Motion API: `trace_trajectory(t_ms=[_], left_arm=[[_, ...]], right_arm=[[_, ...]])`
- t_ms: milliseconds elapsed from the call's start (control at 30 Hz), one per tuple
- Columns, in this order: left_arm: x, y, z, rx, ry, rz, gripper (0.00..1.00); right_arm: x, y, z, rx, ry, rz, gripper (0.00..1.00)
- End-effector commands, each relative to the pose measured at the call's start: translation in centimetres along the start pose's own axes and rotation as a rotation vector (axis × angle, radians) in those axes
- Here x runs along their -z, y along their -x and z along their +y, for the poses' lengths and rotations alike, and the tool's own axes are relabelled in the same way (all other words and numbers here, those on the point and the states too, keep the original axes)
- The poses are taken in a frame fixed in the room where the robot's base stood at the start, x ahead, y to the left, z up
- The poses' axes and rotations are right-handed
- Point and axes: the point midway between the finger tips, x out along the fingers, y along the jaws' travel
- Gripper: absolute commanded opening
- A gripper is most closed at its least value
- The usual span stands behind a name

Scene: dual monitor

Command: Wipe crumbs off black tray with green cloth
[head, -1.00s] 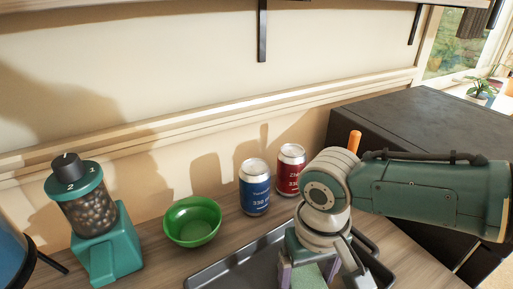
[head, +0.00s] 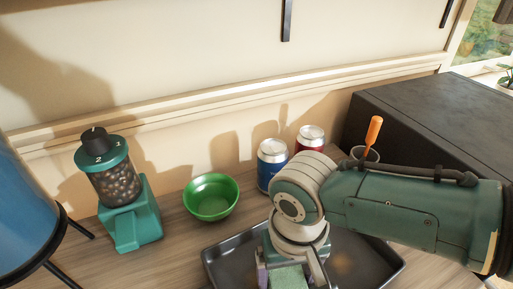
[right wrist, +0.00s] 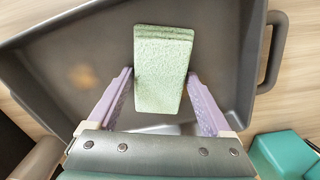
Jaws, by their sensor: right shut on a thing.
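The black tray (head: 222,262) lies on the wooden counter at the bottom of the head view, partly covered by my right arm. My right gripper (head: 290,270) is over the tray, pointing down, its lower end cut off by the picture edge. It is shut on the green cloth (head: 290,279), a folded pale green block. In the right wrist view the cloth (right wrist: 162,62) sits between the purple fingers, over the tray floor (right wrist: 225,50). A blurry brownish patch, perhaps crumbs (right wrist: 82,76), shows on the tray left of the cloth. My left gripper is out of view.
A green bowl (head: 211,197) stands behind the tray, with a blue can (head: 271,168) and a red can (head: 310,139) beside it. A teal grinder (head: 127,205) stands left. A large dark box (head: 440,115) and a cup with an orange handle (head: 373,132) are at right.

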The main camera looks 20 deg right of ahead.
Motion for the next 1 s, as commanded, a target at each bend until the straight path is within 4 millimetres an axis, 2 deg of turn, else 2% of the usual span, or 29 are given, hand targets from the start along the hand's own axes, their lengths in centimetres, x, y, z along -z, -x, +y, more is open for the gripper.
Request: trace_trajectory(t_ms=[133, 367, 700, 1000], left_arm=[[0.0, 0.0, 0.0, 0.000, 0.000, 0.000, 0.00], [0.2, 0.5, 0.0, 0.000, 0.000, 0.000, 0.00], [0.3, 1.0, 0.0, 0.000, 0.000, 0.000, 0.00], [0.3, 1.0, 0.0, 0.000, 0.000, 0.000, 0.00]], right_arm=[[-0.6, -0.2, -1.0, 0.001, -0.001, -0.004, 0.39], [-0.7, 0.1, -1.2, 0.002, -0.002, -0.006, 0.39], [0.4, 0.2, 1.5, -0.002, -0.003, -0.004, 0.39], [0.9, 0.1, 2.7, -0.001, -0.003, -0.003, 0.39]])
